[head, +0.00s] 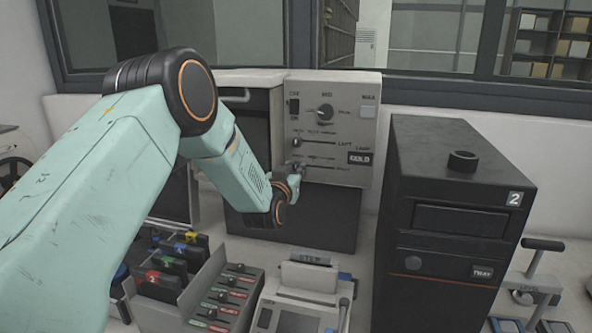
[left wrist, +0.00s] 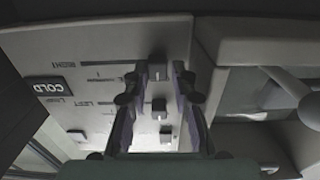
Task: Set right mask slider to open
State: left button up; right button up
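The control panel (head: 345,110) of the press stands at the back centre. Its left mask slider has a dark knob (head: 297,142) at the left end of its slot. The right mask slider's slot (head: 335,168) runs below it; its knob is covered by my left gripper (head: 296,174) in the head view. In the left wrist view, where the panel appears upside down, the right slider's knob (left wrist: 158,72) lies between the fingertips of my left gripper (left wrist: 154,80). The fingers are apart, with gaps beside the knob; contact is not visible. My right gripper is not in view.
A tall black unit marked 2 (head: 445,190) stands close on the right. Below are a rack of coloured-label blocks (head: 170,265), a row of switches (head: 228,297) and a grey device (head: 308,290).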

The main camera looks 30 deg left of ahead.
pick_arm(q)
jog(key=shift+o, duration=1.3)
jog(key=shift+a+f, duration=0.15)
jog(key=shift+a, duration=0.05)
jog(key=shift+o, duration=0.3)
jog(key=shift+w+d, duration=0.1)
jog(key=shift+d, duration=0.1)
